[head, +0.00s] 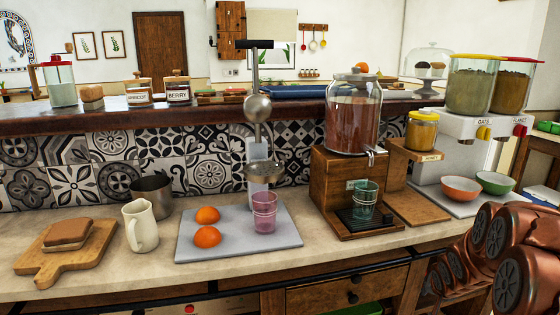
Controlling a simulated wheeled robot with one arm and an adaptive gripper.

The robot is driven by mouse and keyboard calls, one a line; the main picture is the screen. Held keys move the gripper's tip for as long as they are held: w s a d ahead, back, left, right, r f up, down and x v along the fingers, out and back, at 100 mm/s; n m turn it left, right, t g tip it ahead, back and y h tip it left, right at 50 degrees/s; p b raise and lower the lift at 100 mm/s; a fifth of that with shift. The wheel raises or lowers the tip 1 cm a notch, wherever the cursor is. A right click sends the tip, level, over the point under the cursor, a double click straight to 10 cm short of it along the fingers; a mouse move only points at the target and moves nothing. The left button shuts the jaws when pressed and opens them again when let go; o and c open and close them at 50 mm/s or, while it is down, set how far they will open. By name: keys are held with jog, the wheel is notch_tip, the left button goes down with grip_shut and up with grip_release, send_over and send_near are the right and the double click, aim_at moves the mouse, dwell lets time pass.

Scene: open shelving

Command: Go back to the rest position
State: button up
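Copper-coloured links of my arm, with round dark joint caps, fill the lower right corner of the head view, in front of the counter's right end. The end of the arm is not visible, so my gripper is out of view and I cannot see whether it holds anything. The task names no object.
The counter (90,287) bears a grey tray (225,250) with a press, two oranges and a pink cup (264,213). A cream jug (140,226) and bread board (42,270) stand left. A drink dispenser (352,115) and two bowls (461,190) stand right.

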jog(key=s+a+r+n+g+y+p, duration=0.1)
jog(key=s+a+r+p, duration=0.4)
jog(key=s, duration=0.8)
jog(key=s+a+r+n+g+y+p, duration=0.1)
jog(key=s+a+r+n+g+p, duration=0.2)
jog(key=s+a+r+p, duration=0.3)
jog(key=s+a+r+n+g+y+p, duration=0.1)
jog(key=s+a+r+g+p, duration=0.3)
jog(key=s+a+r, duration=0.9)
jog(key=s+r+n+p, duration=0.1)
jog(key=s+r, duration=0.3)
jog(key=s, duration=0.3)
jog(key=shift+s+a+n+p, duration=0.35)
jog(key=shift+a+n+p, duration=0.05)
